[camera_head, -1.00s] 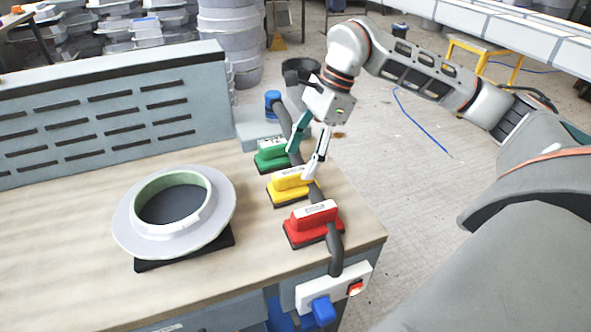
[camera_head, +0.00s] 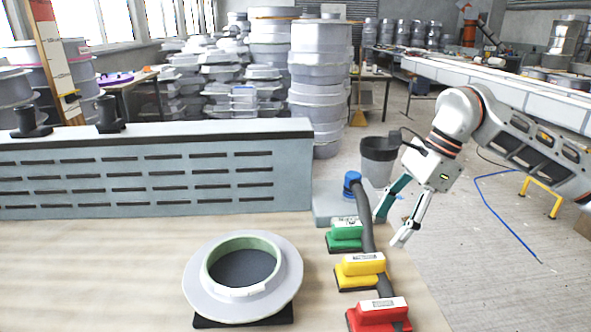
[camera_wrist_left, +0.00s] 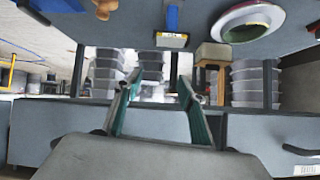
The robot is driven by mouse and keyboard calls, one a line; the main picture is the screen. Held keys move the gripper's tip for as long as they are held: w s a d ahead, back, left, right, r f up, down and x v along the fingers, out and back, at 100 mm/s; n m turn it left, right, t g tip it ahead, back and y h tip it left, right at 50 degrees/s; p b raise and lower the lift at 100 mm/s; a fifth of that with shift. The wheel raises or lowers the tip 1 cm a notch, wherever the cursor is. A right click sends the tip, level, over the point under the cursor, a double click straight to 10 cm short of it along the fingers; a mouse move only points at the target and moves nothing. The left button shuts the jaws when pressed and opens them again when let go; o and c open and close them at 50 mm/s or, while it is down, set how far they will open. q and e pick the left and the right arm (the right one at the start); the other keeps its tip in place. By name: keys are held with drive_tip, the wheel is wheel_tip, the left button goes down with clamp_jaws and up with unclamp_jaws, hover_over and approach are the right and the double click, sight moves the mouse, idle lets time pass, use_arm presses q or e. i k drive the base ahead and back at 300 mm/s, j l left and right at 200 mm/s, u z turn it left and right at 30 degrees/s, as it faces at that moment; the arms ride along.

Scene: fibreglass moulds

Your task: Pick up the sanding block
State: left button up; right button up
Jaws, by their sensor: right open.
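Three sanding blocks stand in a row on the bench: a green one (camera_head: 344,235), a yellow one (camera_head: 360,268) and a red one (camera_head: 379,313), cut off by the lower edge. A dark hose (camera_head: 368,235) runs along their right side. My right gripper (camera_head: 390,228) is open and empty, its fingers pointing down, to the right of the green and yellow blocks in the picture. My left gripper (camera_wrist_left: 157,95) shows only in the left wrist view, its two fingers apart with nothing between them.
A grey ring mould (camera_head: 290,278) lies on a dark pad left of the blocks. A slotted grey panel (camera_head: 140,175) borders the bench's back. A dark bin (camera_head: 378,160) stands behind.

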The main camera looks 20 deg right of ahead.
sight(345, 238)
drive_tip(key=k, duration=1)
